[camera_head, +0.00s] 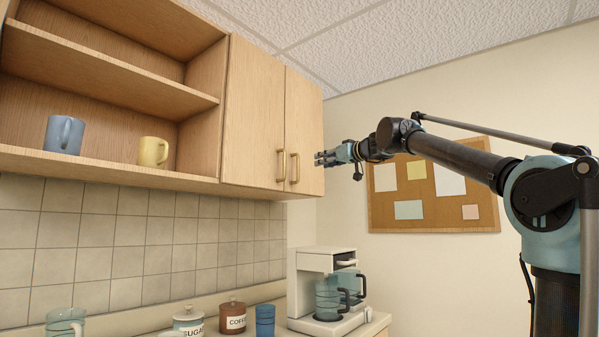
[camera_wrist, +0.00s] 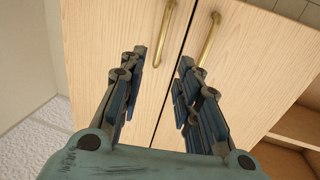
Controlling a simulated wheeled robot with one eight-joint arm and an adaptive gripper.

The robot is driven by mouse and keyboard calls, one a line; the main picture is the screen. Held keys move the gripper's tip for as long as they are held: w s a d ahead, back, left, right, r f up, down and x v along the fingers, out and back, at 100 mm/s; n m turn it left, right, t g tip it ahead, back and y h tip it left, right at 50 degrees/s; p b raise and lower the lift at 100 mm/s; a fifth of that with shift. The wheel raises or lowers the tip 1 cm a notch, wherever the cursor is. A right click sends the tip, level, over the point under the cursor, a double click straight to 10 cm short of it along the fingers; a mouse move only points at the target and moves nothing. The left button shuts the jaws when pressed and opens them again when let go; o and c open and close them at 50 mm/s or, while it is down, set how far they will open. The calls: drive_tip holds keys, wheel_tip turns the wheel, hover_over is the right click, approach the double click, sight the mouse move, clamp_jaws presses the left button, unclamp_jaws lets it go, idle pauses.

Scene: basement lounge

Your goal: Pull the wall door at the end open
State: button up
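The wall cabinet's end door (camera_head: 307,130) is the right one of two light wood doors in the head view. It is shut, with an upright brass bar handle (camera_head: 295,167) near its left edge. In the wrist view, which looks turned upside down, the end door (camera_wrist: 110,40) is on the left and its handle (camera_wrist: 165,32) shows between the finger lines. My gripper (camera_head: 318,158) is open and empty, to the right of that handle in the head view. Its fingertips (camera_wrist: 162,58) look apart from the handle; the exact depth gap is hard to tell.
The neighbouring door (camera_head: 252,115) is shut, its handle (camera_wrist: 208,40) close beside the end door's. Open shelves at left hold a blue mug (camera_head: 64,134) and a yellow mug (camera_head: 153,151). A coffee maker (camera_head: 310,262) stands below. A corkboard (camera_head: 432,190) hangs behind my arm.

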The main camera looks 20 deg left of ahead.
hover_over(298, 179)
drive_tip(key=shift+w+a, duration=0.1)
drive_tip(key=shift+w, duration=0.35)
idle(0.4)
clamp_jaws()
